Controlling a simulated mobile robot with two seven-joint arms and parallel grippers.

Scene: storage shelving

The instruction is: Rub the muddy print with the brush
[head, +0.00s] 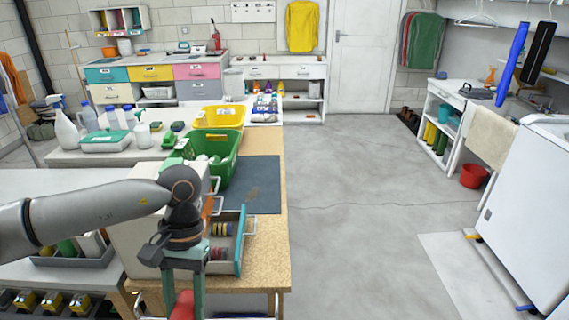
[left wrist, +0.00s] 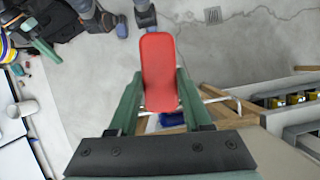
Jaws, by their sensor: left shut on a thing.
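My left gripper (head: 186,290) is low in front of the wooden bench, its green fingers pointing down. It is shut on a red, rounded oblong thing, seemingly the brush (left wrist: 158,70); no bristles show. Only a bit of this red brush (head: 183,306) shows at the bottom of the head view. In the left wrist view it sits between the two green fingers, with the grey floor beyond. I cannot make out a muddy print in either view. My right gripper is not in view.
The wooden bench (head: 262,240) carries a dark mat (head: 255,185), a green crate (head: 228,165) and an open drawer unit (head: 241,240) with coloured rolls, close to my left arm. A white appliance (head: 525,215) stands at right. The grey floor (head: 370,190) between is clear.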

